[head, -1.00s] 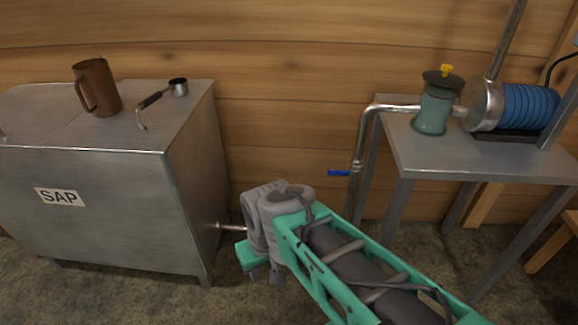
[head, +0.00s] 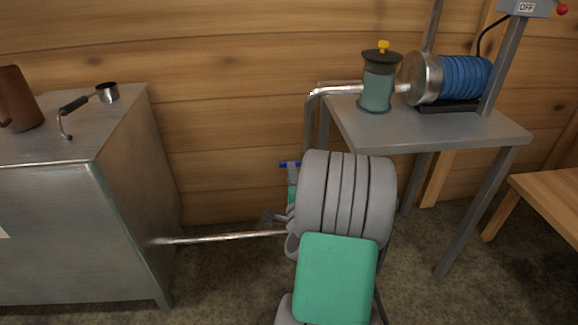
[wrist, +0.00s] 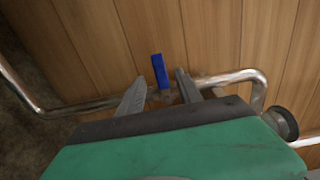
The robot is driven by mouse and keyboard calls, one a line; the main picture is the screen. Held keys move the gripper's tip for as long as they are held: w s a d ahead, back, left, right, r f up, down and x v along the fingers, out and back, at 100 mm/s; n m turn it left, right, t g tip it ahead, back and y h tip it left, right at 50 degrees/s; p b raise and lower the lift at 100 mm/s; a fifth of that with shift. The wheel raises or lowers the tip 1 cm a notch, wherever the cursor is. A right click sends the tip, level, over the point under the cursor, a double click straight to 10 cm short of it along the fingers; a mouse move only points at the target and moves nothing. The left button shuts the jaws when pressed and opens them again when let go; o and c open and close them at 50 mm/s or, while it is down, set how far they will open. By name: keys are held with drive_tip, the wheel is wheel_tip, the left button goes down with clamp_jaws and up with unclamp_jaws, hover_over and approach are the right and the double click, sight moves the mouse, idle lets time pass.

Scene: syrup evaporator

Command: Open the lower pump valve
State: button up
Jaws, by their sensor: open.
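The lower pump valve shows as a blue lever handle (head: 290,164) on the pipe left of the pump table. My arm hides most of the valve's surroundings in the head view. In the wrist view the blue handle (wrist: 160,70) stands between the two fingertips of my gripper (wrist: 160,76). The gripper is open, one finger to each side of the handle, with gaps visible. I cannot tell how far the fingers reach past it in depth. My gripper is mostly hidden behind my arm in the head view.
The metal pipe (head: 225,238) runs from the sap tank (head: 60,230) past my arm. The grey table (head: 420,128) holds a green filter canister (head: 378,88) and a blue pump motor (head: 465,78). A switch box reading OFF (head: 527,8) is above. A wooden bench (head: 545,195) stands right.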

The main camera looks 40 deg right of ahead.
drive_tip(key=x, duration=0.6)
drive_tip(key=shift+w+p, duration=0.15)
drive_tip(key=shift+p, duration=0.2)
drive_tip(key=shift+c, duration=0.3)
clamp_jaws()
idle(0.6)
